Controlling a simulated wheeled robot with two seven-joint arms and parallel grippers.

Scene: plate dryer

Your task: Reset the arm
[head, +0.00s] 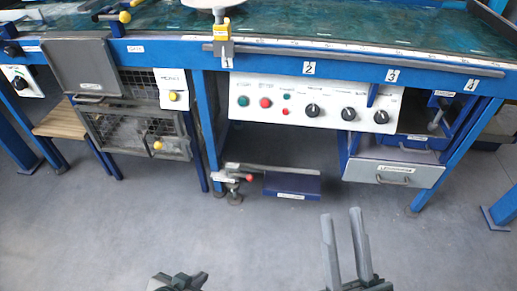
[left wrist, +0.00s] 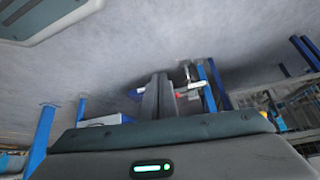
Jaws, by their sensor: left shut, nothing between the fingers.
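My left gripper (head: 182,280) is at the bottom edge of the head view, low over the floor and well in front of the bench. In the left wrist view its two fingers (left wrist: 158,94) are shut together with nothing between them. My right gripper (head: 342,214) stands at the bottom, right of the middle, with its two long fingers pointing up and apart. It is open and empty. Neither gripper touches anything. Most of both arms is outside the head view.
A blue workbench (head: 290,58) with a glassy green top spans the back. A white control panel (head: 265,85) hangs beneath it, with a drawer (head: 365,172) at right and wire-mesh cabinets (head: 120,128) at left. A white round object (head: 204,3) is on top.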

